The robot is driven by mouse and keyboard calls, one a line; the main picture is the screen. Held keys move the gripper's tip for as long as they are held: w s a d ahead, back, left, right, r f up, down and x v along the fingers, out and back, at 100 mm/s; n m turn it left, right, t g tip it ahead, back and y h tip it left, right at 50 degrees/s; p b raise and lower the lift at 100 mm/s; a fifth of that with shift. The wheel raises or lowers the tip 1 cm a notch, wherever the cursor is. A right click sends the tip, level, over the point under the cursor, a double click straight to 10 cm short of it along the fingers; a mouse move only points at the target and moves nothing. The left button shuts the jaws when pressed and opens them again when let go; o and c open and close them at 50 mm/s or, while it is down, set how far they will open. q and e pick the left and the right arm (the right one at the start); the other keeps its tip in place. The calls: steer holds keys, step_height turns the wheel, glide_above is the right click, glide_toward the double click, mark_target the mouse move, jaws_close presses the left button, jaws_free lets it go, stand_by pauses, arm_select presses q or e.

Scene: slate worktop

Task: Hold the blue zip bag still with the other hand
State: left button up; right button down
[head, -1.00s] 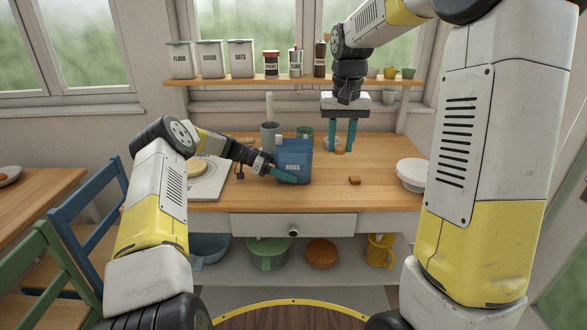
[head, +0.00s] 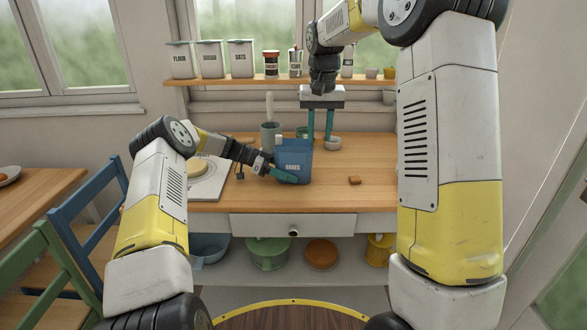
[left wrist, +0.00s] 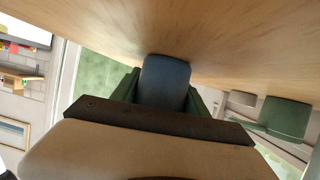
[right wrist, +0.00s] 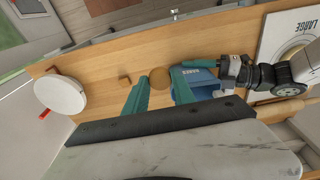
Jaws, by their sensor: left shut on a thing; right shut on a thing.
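The blue zip bag (head: 295,158) stands upright on the worktop, with white lettering on its front. My left gripper (head: 284,174) is shut on its lower left side. In the left wrist view the blue bag (left wrist: 165,80) fills the space between the green fingers. My right gripper (head: 320,137) points down at the bag's back right, its fingertips partly hidden behind the bag. In the right wrist view it is shut on a round brown biscuit-like disc (right wrist: 159,78), close beside the bag (right wrist: 205,86). The disc is hidden in the head view.
A small brown block (head: 355,180) lies right of the bag. A white board (head: 205,180) with a round pale thing is at the left.

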steer(key=w+a, duration=0.7)
steer(key=w, duration=0.3)
steer(key=shift+w+a, duration=0.3)
steer(key=shift+a, duration=0.1)
stand_by(0.4)
stand_by(0.4)
steer(key=shift+f, duration=2.5)
steer(key=c, duration=1)
jaws_free()
steer(key=shift+o, duration=0.2)
steer(key=shift+a, duration=0.1)
step_height(320, 180, up, 12)
steer(key=s, duration=0.1)
steer(key=shift+s+d, duration=0.2)
steer(key=shift+s, duration=0.05)
